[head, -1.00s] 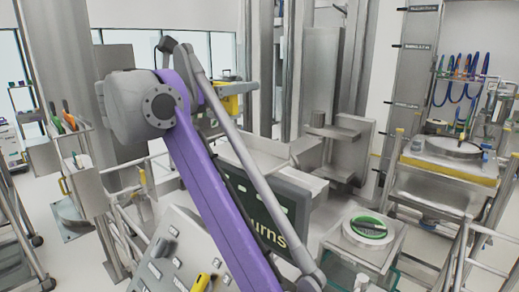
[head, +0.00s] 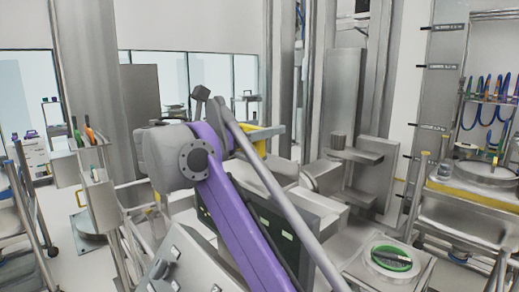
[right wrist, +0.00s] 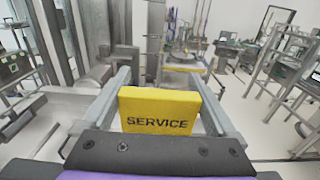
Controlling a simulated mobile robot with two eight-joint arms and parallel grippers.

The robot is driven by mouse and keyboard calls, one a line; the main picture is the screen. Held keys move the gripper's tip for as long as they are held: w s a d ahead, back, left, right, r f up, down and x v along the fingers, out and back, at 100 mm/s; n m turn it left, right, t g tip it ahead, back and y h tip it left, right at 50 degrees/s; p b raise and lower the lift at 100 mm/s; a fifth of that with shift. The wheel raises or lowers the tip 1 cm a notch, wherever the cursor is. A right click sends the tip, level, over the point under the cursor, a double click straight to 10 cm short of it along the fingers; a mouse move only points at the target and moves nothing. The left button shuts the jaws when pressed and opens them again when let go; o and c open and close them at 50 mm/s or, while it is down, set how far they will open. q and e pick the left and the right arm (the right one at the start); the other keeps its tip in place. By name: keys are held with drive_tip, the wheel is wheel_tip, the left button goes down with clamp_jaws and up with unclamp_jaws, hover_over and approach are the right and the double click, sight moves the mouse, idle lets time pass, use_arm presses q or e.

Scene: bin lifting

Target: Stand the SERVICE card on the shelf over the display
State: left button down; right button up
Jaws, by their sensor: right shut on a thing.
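The yellow SERVICE card (right wrist: 158,111) is between the two grey fingers of my right gripper (right wrist: 160,82) in the right wrist view, its black lettering upright and facing the camera. The gripper is shut on it. In the head view my right gripper (head: 268,132) is beyond the purple arm, with yellow of the card (head: 260,147) showing there. The dark display (head: 278,228) is below, largely hidden behind my arm. A pale grey shelf (head: 312,203) runs along above it. The card appears above and apart from the shelf. My left gripper is not in view.
A sloped grey control panel (head: 190,262) is at the front. A stand with a green-ringed round top (head: 391,258) is to the right of the display. A tall grey column (head: 345,110) rises behind. A trolley with tools (head: 95,160) is at the left.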

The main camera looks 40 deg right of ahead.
drive_tip(key=f, duration=0.3)
drive_tip(key=shift+w+b, duration=0.35)
drive_tip(key=shift+b, duration=0.05)
drive_tip(key=shift+s+f, duration=0.15)
drive_tip(key=shift+f, duration=0.05)
drive_tip(key=shift+s+r, duration=0.15)
drive_tip(key=shift+s, duration=0.1)
drive_tip(key=shift+w, duration=0.15)
drive_tip(key=o, duration=1)
drive_tip(key=shift+w+f, duration=0.15)
drive_tip(key=shift+f, duration=0.05)
drive_tip(key=shift+o, duration=0.2)
drive_tip(key=shift+r, duration=0.2)
drive_tip(key=s+a, duration=0.1)
drive_tip(key=a, duration=1.1)
drive_tip(key=shift+s, duration=0.1)
